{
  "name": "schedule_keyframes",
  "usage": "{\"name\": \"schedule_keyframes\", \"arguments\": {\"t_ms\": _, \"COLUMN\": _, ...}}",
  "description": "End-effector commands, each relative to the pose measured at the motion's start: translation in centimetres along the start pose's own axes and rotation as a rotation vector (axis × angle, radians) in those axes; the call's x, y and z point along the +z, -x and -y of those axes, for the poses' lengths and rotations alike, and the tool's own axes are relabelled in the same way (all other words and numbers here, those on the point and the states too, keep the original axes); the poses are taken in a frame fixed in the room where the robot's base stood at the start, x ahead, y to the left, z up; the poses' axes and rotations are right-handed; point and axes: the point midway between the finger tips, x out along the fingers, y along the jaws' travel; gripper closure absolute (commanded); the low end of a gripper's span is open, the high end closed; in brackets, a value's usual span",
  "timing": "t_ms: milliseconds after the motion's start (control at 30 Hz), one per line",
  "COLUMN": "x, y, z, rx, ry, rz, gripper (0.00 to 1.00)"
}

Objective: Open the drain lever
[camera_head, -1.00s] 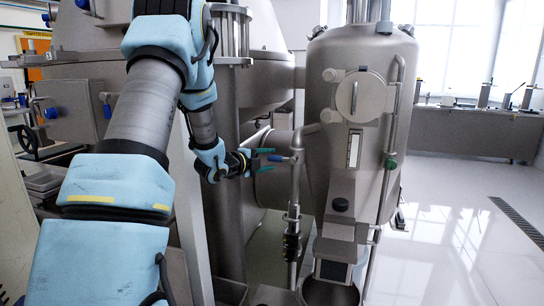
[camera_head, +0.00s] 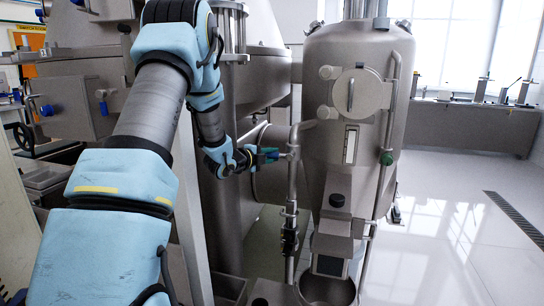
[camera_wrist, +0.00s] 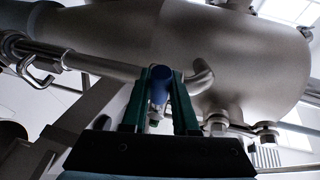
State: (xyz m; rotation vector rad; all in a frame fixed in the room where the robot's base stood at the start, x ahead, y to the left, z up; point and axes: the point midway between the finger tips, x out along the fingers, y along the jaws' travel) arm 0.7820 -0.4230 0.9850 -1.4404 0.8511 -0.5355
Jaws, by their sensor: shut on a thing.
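The drain lever has a blue handle (camera_wrist: 160,78) that shows end-on between my fingers in the wrist view. In the head view, the blue handle (camera_head: 272,155) sticks out to the left from a vertical steel pipe (camera_head: 294,185) and is mostly covered by my fingers. My gripper (camera_head: 268,156) has green fingers and reaches it from the left. In the wrist view my gripper (camera_wrist: 160,95) has one finger on each side of the blue handle and is shut on it. The valve body behind the handle is largely hidden.
A steel tank (camera_head: 357,110) with a round hatch stands right of the pipe. A round basin (camera_head: 328,290) sits below it. A large steel machine (camera_head: 262,75) stands behind my arm. The floor at right (camera_head: 440,220) is clear.

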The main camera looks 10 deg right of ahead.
Motion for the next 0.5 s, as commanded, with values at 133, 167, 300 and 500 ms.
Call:
{"name": "schedule_keyframes", "arguments": {"t_ms": 133, "x": 0.0, "y": 0.01, "z": -0.01, "rx": 0.0, "ry": 0.0, "rz": 0.0, "gripper": 1.0}}
{"name": "schedule_keyframes", "arguments": {"t_ms": 167, "x": 0.0, "y": 0.01, "z": -0.01, "rx": 0.0, "ry": 0.0, "rz": 0.0, "gripper": 1.0}}
{"name": "schedule_keyframes", "arguments": {"t_ms": 300, "x": 0.0, "y": 0.02, "z": -0.01, "rx": 0.0, "ry": 0.0, "rz": 0.0, "gripper": 1.0}}
{"name": "schedule_keyframes", "arguments": {"t_ms": 500, "x": 0.0, "y": 0.02, "z": -0.01, "rx": 0.0, "ry": 0.0, "rz": 0.0, "gripper": 1.0}}
